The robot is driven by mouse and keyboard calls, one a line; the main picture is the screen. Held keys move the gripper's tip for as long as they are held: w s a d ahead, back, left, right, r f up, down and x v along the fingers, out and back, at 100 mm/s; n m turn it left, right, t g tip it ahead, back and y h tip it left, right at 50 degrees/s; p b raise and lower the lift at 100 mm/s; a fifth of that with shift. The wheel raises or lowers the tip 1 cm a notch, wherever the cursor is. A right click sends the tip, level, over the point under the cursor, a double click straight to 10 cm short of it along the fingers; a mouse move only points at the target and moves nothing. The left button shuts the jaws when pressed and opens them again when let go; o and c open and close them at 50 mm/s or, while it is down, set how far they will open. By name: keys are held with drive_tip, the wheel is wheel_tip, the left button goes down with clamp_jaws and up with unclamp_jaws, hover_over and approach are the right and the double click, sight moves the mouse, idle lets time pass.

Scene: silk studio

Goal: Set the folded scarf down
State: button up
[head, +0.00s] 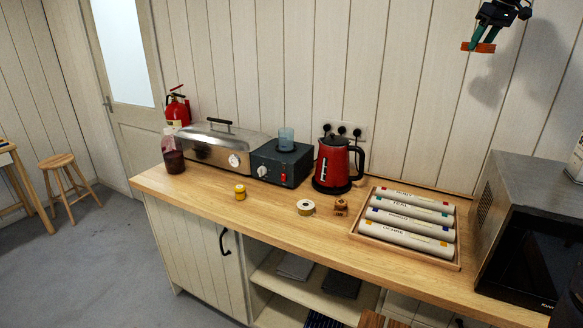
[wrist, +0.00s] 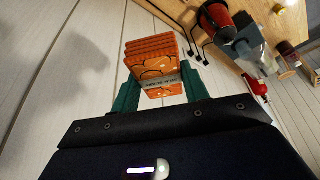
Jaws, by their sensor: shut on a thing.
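The folded scarf (wrist: 152,62) is an orange, patterned bundle with a pale lettered band around it. My gripper (wrist: 161,84) is shut on it, with one green finger on each side. In the head view the scarf (head: 478,47) hangs below my gripper (head: 480,39) at the upper right, in the air well above the wooden counter (head: 275,228). Most of my arm is outside the head view.
A tray (head: 354,237) of several labelled rolls lies on the counter's right, beside a dark box-shaped appliance (head: 505,200). A red kettle (head: 331,165), control box (head: 281,166) and metal steamer (head: 215,148) stand along the back. The counter's front strip has bare wood.

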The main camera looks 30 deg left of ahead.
drive_tip(key=s+a+n+g, duration=0.1)
drive_tip(key=s+a+n, duration=0.15)
drive_tip(key=a, duration=1.55)
drive_tip(key=n+g, duration=0.4)
drive_tip(key=n, duration=0.6)
hover_over(262, 213)
drive_tip(key=d, duration=0.1)
drive_tip(key=shift+f, duration=3.8)
drive_tip(key=shift+y, duration=0.3)
drive_tip(key=f, duration=5.1)
drive_tip(key=shift+w+f, duration=0.15)
drive_tip(key=shift+w, duration=0.2)
drive_tip(key=shift+f, duration=0.1)
drive_tip(key=o, duration=1)
